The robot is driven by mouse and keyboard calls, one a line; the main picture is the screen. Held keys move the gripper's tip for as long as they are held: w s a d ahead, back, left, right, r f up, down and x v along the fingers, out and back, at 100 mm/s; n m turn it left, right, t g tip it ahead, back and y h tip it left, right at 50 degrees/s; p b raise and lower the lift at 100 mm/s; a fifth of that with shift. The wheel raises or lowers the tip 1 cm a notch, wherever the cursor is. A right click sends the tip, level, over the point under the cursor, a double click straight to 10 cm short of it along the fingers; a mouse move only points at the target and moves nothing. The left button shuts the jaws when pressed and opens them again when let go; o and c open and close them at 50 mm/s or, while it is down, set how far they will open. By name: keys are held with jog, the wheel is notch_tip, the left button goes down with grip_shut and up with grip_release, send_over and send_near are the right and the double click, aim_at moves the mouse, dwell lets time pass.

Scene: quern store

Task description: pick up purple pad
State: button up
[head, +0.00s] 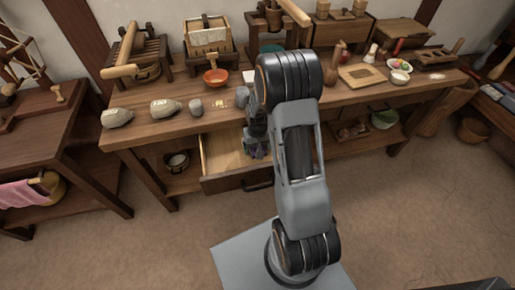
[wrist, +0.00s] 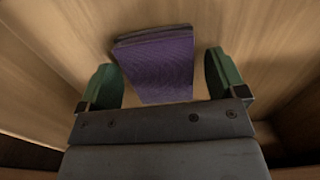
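The purple pad (wrist: 160,66) lies on the wooden floor of an open drawer (head: 222,152), and shows in the wrist view with a darker edge along its far end. My gripper (wrist: 162,68) is open, its two green fingers on either side of the pad. The left finger is very close to the pad's left side; whether it touches I cannot tell. A gap shows between the pad and the right finger. In the head view my arm reaches down into the drawer and hides most of the pad.
The drawer walls stand close around my gripper. Above is a wooden workbench (head: 140,128) with an orange bowl (head: 216,77), a grey stone cup (head: 196,107) and pale sacks (head: 165,107). A shelf with a green bowl (head: 384,119) is to the right. The floor in front is clear.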

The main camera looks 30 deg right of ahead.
jog(key=c, duration=0.9)
jog(key=shift+r, duration=0.1)
jog(key=shift+r, duration=0.55)
notch_tip(320, 180, up, 3)
jog(key=shift+s+f+p, duration=0.1)
jog(key=shift+f+p, duration=0.1)
jog(key=shift+p, duration=0.45)
jog(key=s+a+r+p, duration=0.1)
jog(key=s+r, duration=0.2)
jog(key=s, duration=0.1)
jog(key=s+a+r+p, duration=0.1)
jog(key=s+r, duration=0.2)
jog(key=s, duration=0.2)
jog(key=s+a+r+p, duration=0.1)
jog(key=s+r, duration=0.2)
jog(key=s, duration=0.1)
jog(key=shift+s, duration=0.3)
